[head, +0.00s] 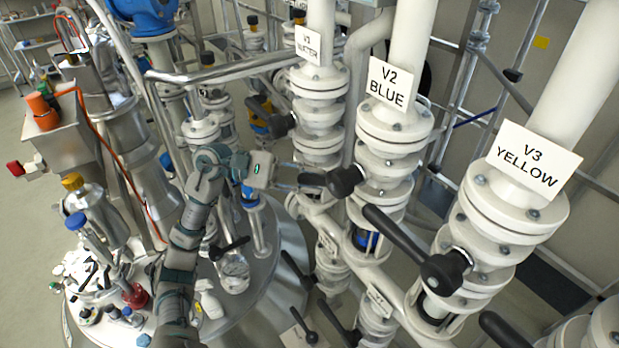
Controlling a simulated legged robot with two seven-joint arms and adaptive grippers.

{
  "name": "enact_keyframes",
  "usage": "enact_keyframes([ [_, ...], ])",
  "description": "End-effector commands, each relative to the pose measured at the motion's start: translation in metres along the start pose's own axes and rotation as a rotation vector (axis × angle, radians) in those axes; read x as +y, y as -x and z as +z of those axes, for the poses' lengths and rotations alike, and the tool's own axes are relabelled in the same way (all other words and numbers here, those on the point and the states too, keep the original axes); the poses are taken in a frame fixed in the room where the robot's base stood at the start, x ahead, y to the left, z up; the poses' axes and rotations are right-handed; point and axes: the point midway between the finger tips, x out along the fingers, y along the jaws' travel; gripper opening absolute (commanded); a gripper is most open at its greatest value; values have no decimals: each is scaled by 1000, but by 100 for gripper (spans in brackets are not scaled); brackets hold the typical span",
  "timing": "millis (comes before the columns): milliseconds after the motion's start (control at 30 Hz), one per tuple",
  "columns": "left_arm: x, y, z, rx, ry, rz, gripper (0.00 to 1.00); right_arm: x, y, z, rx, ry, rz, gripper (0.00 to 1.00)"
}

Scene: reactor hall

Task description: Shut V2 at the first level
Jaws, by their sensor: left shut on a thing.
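Valve V2 (384,140) is a white flanged valve on a vertical pipe, in the middle of the head view. Its label (388,84) reads "V2 BLUE". The black handle of V2 (345,181) points left from the valve, across the pipe line, toward my arm. My left gripper (300,184) is shut on the outer end of this handle. The fingers hide part of the handle's tip. My right gripper is not in view.
Valve V1 (318,108) stands behind to the left, with its black handle (270,115) pointing up-left. Valve V3 (510,215) stands nearer on the right; its black handle (405,238) points up-left. More valves sit below. A steel vessel lid (265,275) with bottles lies under my arm.

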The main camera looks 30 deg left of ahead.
Motion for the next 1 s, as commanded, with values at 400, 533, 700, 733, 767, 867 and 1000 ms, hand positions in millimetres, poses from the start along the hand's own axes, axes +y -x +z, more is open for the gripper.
enact_keyframes([
  [400,5,5,3,15,-22,-10,0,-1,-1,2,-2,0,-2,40],
  [533,10,7,5,39,-52,-32,0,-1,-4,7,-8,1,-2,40],
  [700,21,11,13,100,-124,-88,0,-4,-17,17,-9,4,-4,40],
  [733,23,12,14,114,-139,-101,0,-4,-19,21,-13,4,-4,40],
  [767,25,13,16,127,-154,-112,0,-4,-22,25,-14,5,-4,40],
  [867,31,15,21,169,-203,-151,0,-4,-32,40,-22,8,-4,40],
  [1000,39,16,27,224,-266,-204,0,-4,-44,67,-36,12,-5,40],
])
